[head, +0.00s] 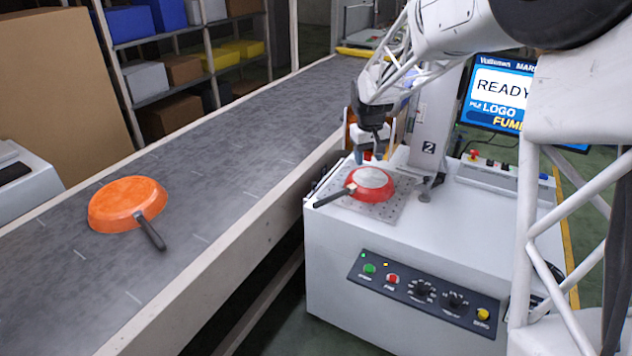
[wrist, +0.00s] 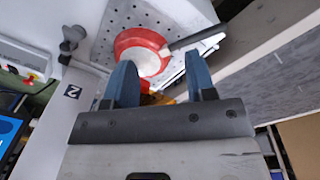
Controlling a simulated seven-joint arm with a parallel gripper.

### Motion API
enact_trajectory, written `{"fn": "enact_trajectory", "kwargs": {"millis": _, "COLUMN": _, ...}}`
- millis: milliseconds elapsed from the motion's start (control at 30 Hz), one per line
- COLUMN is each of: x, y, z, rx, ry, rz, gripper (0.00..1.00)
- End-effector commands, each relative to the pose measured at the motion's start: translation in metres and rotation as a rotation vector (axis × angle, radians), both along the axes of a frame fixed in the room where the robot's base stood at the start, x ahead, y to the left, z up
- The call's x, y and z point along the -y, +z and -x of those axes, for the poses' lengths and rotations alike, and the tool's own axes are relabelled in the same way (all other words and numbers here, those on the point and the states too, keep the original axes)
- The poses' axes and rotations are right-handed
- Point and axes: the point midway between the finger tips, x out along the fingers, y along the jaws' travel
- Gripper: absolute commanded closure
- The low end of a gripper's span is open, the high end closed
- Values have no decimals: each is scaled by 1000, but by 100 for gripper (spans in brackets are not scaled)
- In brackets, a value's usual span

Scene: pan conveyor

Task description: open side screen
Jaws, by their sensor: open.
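My gripper (head: 369,155) is open, its two blue fingers pointing down beside the white column (head: 433,120) marked 2, just behind the red pan. In the wrist view the fingers (wrist: 160,72) stand apart with nothing clearly held between them. The red pan (head: 371,184) lies on the perforated plate (head: 385,211) of the white machine, its dark handle towards the conveyor; it also shows in the wrist view (wrist: 140,52). I cannot single out the side screen for certain; an orange part behind my gripper is mostly hidden.
An orange pan (head: 125,203) lies upside down on the grey conveyor (head: 215,165) at left. A button panel (head: 425,291) is on the machine's front. A monitor (head: 502,100) reading READY stands at the back right. Shelves with bins (head: 185,68) stand beyond the conveyor.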

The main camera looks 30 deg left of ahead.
Motion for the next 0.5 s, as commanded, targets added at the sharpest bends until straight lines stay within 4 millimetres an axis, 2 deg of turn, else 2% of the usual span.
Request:
{"fn": "enact_trajectory", "kwargs": {"millis": 33, "x": -15, "y": -10, "z": -3, "rx": -5, "ry": 17, "rz": 4, "gripper": 49}}
{"fn": "enact_trajectory", "kwargs": {"millis": 200, "x": -59, "y": -36, "z": -12, "rx": -13, "ry": 69, "rz": 13, "gripper": 49}}
{"fn": "enact_trajectory", "kwargs": {"millis": 500, "x": -117, "y": -72, "z": -34, "rx": -27, "ry": 156, "rz": 17, "gripper": 49}}
